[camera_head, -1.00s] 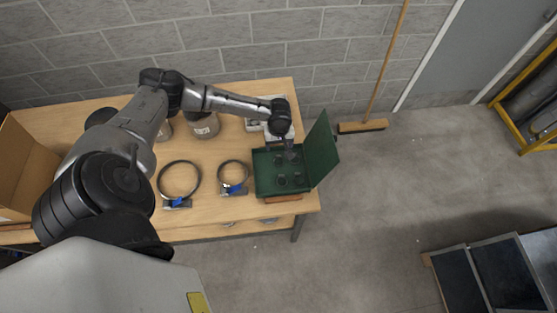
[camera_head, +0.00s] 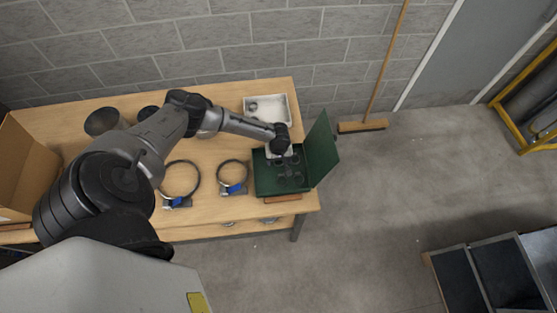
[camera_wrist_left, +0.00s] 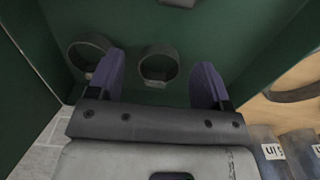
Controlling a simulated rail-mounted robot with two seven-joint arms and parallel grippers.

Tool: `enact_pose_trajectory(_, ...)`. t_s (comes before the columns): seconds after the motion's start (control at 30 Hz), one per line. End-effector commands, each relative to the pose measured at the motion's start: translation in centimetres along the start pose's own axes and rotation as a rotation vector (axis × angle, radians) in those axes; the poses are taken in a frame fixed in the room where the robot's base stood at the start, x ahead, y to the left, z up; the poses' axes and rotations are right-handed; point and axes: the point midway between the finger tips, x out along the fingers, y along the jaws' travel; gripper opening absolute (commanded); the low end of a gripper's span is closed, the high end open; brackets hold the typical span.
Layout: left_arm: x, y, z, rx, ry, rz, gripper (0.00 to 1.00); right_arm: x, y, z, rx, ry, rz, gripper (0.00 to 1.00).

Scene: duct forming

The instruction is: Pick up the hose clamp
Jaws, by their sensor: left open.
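Small dark ring-shaped hose clamps lie in the open green case (camera_head: 263,186) on the workbench. In the left wrist view one hose clamp (camera_wrist_left: 160,66) lies on the case floor, between my fingers as seen from the wrist. A second clamp (camera_wrist_left: 88,52) lies to its left, partly behind the left finger. My left gripper (camera_wrist_left: 160,78) is open and empty, with its two purple fingers apart. In the head view it hangs over the back of the case, its fingers mostly hidden by the wrist. My right gripper is not in view.
The case's raised lid (camera_head: 321,150) stands at the right. Two large rings with blue parts, the left ring (camera_head: 180,163) and right ring (camera_head: 233,162), lie left of the case. A white tray (camera_head: 289,108) sits behind it. A cardboard box (camera_head: 25,165) stands far left.

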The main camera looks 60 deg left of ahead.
Motion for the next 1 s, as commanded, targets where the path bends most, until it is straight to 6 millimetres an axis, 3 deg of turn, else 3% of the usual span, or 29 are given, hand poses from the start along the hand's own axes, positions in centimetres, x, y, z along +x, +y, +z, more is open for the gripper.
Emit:
enact_pose_trajectory(0.37,0.70,-0.01,0.00,0.001,0.000,0.000,0.71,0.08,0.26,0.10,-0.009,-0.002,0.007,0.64)
enact_pose_trajectory(0.9,0.68,-0.02,0.00,0.001,0.000,0.000,0.20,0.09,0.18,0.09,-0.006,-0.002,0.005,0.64)
enact_pose_trajectory(1.0,0.68,-0.02,0.00,0.001,0.000,0.000,0.19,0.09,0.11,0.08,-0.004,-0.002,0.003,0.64)
